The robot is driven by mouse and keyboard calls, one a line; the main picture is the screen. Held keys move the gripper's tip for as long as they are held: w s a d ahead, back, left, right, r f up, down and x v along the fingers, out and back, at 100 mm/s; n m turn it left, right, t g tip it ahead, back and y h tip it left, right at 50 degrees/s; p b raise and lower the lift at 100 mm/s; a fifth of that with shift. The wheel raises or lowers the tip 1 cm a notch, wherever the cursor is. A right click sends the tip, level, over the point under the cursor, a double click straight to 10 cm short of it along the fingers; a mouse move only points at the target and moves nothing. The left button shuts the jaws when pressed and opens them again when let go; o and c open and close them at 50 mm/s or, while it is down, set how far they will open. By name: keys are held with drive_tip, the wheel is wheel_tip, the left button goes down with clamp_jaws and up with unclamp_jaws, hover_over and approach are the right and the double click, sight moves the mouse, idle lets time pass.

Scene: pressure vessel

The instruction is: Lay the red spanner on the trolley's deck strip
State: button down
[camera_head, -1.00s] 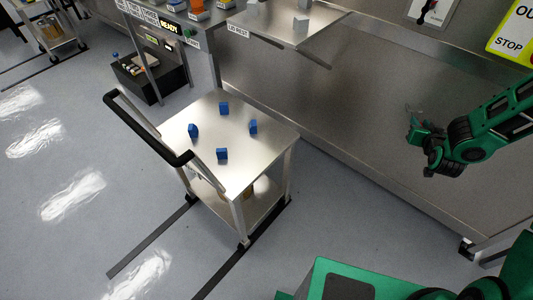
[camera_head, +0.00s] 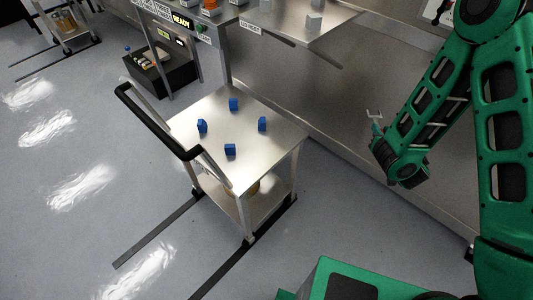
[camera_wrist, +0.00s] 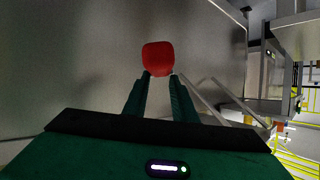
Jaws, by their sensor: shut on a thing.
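The red spanner shows in the wrist view as a rounded red end (camera_wrist: 158,58) at the tips of my gripper (camera_wrist: 160,80). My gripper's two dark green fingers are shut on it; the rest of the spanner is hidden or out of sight. In the head view, my gripper (camera_head: 375,122) is to the right of the trolley, apart from it, in front of the steel bench wall. No red shows there. The trolley's bare metal deck (camera_head: 245,128) carries several blue blocks (camera_head: 233,104), spaced around its middle. I cannot make out a separately marked strip.
The trolley's black handle (camera_head: 155,118) rises on its left side. A steel bench (camera_head: 310,110) with an overhanging shelf (camera_head: 290,25) stands behind it. A black box (camera_head: 155,70) sits on the floor at back left. Floor at the left is open.

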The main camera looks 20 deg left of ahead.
drive_tip(key=s+a+r+n+g+y, duration=0.1)
drive_tip(key=s+a+n+y, duration=0.1)
drive_tip(key=s+a, duration=0.9)
drive_tip(key=s+a+r+n+g+y, duration=0.15)
drive_tip(key=s+a, duration=0.65)
drive_tip(key=a, duration=0.8)
drive_tip(key=s+a+n+g+y, duration=0.2)
drive_tip(key=s+a+y, duration=0.1)
drive_tip(key=s+a, duration=0.8)
hover_over(265, 163)
drive_tip(key=shift+t, duration=0.25)
wheel_tip(265, 163, down, 7)
drive_tip(key=shift+s+r, duration=0.1)
drive_tip(key=shift+r, duration=0.05)
drive_tip(key=shift+f, duration=2.05)
drive_tip(key=c, duration=1.5)
unclamp_jaws()
drive_tip(key=shift+f, duration=0.15)
drive_tip(key=shift+o, duration=0.2)
